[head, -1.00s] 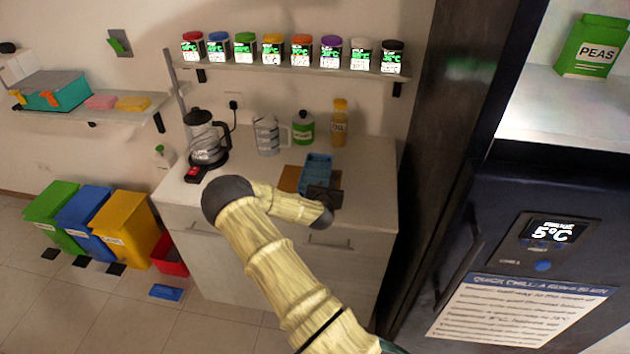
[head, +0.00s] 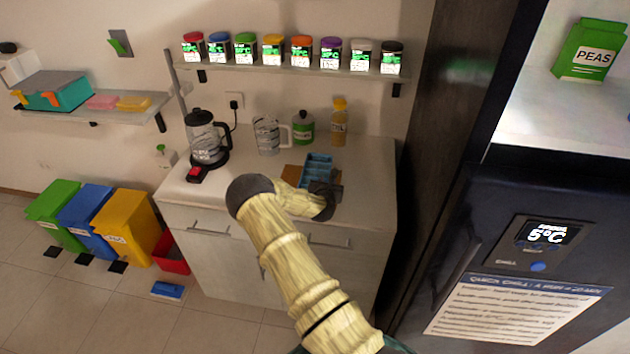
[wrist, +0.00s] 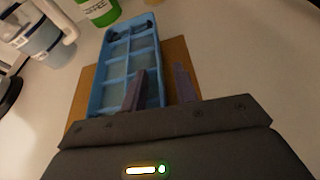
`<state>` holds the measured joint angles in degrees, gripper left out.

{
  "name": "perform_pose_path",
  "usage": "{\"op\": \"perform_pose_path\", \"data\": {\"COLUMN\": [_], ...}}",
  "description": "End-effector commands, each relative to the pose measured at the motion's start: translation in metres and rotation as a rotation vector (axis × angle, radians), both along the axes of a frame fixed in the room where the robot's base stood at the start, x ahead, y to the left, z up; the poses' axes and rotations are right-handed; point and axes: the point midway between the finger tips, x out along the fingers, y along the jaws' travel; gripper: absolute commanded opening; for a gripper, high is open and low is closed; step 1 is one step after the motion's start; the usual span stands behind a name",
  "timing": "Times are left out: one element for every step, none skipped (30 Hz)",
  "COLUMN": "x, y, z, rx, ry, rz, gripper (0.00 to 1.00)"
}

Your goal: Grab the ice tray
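The blue ice tray (head: 318,162) lies on a brown board (head: 291,173) on the counter, and its far part shows above my gripper (head: 324,187) in the head view. In the wrist view the compartments of the tray (wrist: 118,70) face up. My gripper (wrist: 164,84) is open there, with two dark fingers apart. The left finger overlaps the tray's near right compartments, and the right finger is just outside its right wall, over the board. The right wall shows between the fingers. I cannot tell whether either finger touches it.
A shelf (head: 290,67) with several spice jars hangs above. The dark fridge (head: 530,200) is at the right.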

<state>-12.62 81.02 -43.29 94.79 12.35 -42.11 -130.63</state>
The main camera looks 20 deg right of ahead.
Motion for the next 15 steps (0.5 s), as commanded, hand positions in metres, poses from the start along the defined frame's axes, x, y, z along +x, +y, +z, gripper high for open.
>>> {"op": "perform_pose_path", "data": {"x": [0.0, 0.0, 0.0, 0.0, 0.0, 0.0, 0.0, 0.0, 0.0001, 0.0001, 0.0001, 0.0006, 0.0006, 0.0006, 0.0006], "y": [0.0001, 0.0001, 0.0001, 0.0001, 0.0001, 0.0001, 0.0001, 0.0001, 0.0, 0.0, 0.0, -0.0001, -0.0001, -0.0001, 0.0], "z": [0.0002, 0.0002, 0.0002, 0.0002, 0.0002, 0.0002, 0.0002, 0.0002, 0.0003, 0.0003, 0.0003, 0.0015, 0.0015, 0.0015, 0.0015], "rx": [0.0, 0.0, 0.0, 0.0, 0.0, 0.0, 0.0, 0.0, 0.0, 0.0, 0.0, -0.001, -0.001, -0.001, -0.001], "ry": [0.0, 0.0, 0.0, 0.0, 0.0, 0.0, 0.0, 0.0, 0.0, 0.0, 0.0, -0.003, -0.003, -0.003, -0.003], "rz": [0.0, 0.0, 0.0, 0.0, 0.0, 0.0, 0.0, 0.0, 0.0, 0.0, 0.0, 0.0, 0.0, 0.0, 0.0], "gripper": [0.29, 0.29, 0.25, 0.19, 0.13, 0.06, 0.0, 0.0, 0.0, 0.0, 0.0, 0.0, 0.0, 0.0, 0.0]}}
